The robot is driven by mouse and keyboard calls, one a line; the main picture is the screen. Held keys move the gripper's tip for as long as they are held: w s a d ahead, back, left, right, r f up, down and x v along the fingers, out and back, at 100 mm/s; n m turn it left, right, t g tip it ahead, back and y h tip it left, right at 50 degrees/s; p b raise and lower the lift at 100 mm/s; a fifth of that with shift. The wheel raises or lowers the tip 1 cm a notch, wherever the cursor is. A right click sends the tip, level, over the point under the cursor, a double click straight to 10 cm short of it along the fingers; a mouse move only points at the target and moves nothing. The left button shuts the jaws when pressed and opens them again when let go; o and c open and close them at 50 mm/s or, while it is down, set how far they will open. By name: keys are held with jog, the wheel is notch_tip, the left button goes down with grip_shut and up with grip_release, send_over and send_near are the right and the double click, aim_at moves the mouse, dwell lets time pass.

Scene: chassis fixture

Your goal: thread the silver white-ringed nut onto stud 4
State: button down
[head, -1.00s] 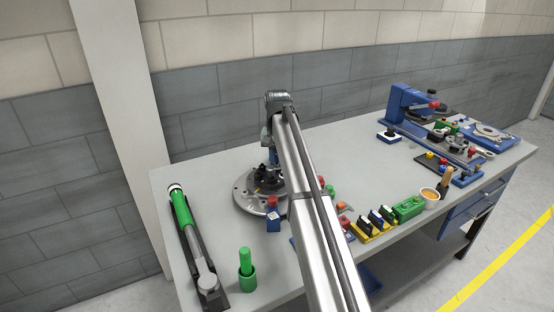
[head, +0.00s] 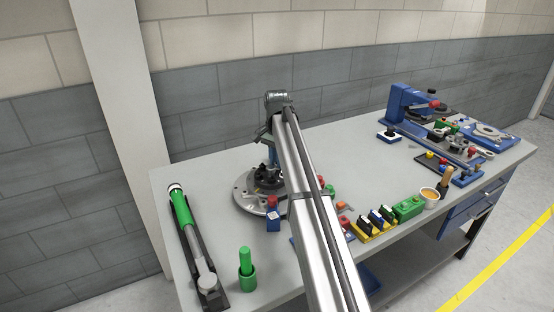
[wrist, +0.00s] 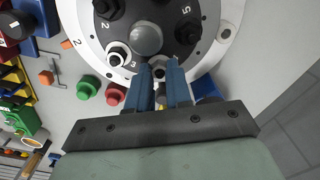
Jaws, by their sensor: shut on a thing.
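The round grey chassis fixture (head: 243,200) lies at the left of the bench, partly behind my arm. In the wrist view its light rim (wrist: 88,50) surrounds a dark hub with a grey dome and printed numbers 2, 3 and 5. My gripper (wrist: 160,73) has its blue fingers shut on a silver nut (wrist: 159,72), at the hub's near edge between numbers 3 and 5. The fingers partly cover the nut, and stud 4 is not distinguishable beneath it. A silver nut with a pale ring (wrist: 117,55) sits beside number 3. Dark nuts (wrist: 188,32) sit near 5 and 2.
Green (wrist: 87,88) and red (wrist: 115,94) round parts lie near the rim. A green tool (head: 184,218) and green cup (head: 247,278) are at left.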

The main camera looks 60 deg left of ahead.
jog(key=shift+m, duration=0.3)
jog(key=shift+f+m, duration=0.1)
jog(key=shift+m, duration=1.9)
jog(key=c, duration=1)
grip_release()
jog(key=shift+o, duration=0.2)
jog(key=shift+r, duration=4.05)
